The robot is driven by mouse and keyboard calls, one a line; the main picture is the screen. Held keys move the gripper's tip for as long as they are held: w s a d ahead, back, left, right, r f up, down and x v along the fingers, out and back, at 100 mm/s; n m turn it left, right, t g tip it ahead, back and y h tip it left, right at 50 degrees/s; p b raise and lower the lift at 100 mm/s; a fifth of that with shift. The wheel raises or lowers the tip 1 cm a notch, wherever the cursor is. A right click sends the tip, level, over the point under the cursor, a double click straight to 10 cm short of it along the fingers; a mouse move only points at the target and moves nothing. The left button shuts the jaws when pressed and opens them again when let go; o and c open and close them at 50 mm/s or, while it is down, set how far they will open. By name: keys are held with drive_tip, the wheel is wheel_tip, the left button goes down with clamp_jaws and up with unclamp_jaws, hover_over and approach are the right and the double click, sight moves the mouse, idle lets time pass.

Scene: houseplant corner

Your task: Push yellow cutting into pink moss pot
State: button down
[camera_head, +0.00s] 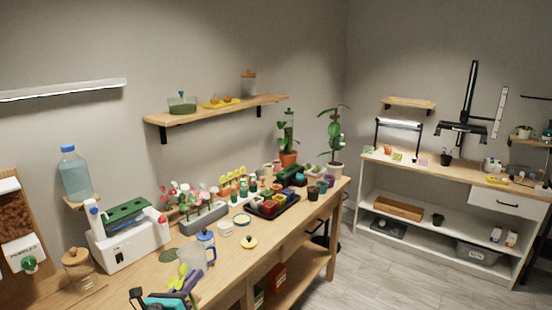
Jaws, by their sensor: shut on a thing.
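Several small cuttings with yellow heads (229,178) stand in a group towards the back of the long wooden bench. They are too small to tell which is the yellow cutting of the task. In front and to the right of them, a black tray (252,211) holds small pots with coloured tops. One pot in it has a pinkish-red top (267,206) that may be the pink moss. I see no cutting clearly standing in it. Nearby pots partly hide each other.
A grey planter (203,218) of pink flowers stands left of the tray. A second bench (450,172) stands at right, with open floor (390,270) between.

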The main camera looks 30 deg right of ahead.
wheel_tip(320, 180, up, 5)
drive_tip(key=p, duration=0.4)
drive_tip(key=shift+p, duration=0.35)
drive_tip(key=shift+d+f, duration=0.1)
drive_tip(key=shift+d, duration=0.05)
